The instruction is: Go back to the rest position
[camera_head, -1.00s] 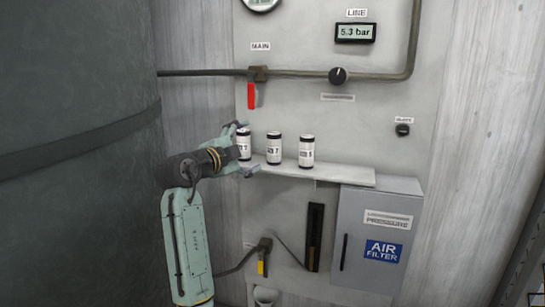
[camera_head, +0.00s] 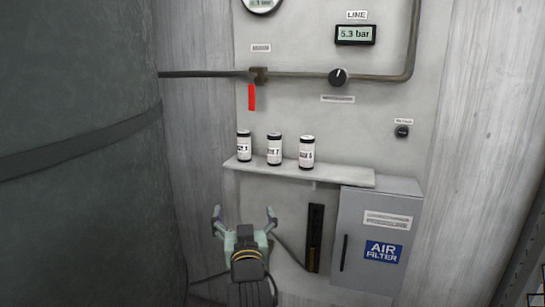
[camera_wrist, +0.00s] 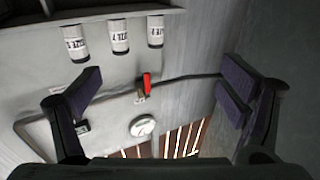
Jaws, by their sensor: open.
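My gripper (camera_head: 244,222) is open and empty at the lower part of the head view. It is below the shelf and clear of the canisters, with its two fingers spread and pointing up. In the wrist view the spread purple-padded fingers (camera_wrist: 165,88) have nothing between them close up. Three white, dark-capped canisters stand upright in a row on the shelf: the left one (camera_head: 244,147), the middle one (camera_head: 274,150) and the right one (camera_head: 307,152). They also show at the top left of the wrist view, upside down.
The shelf (camera_head: 340,180) juts from the panel above my gripper. The air filter box (camera_head: 375,240) stands to the right. A large dark tank (camera_head: 75,190) fills the left side. A pipe with a red lever (camera_head: 252,97) crosses the panel higher up.

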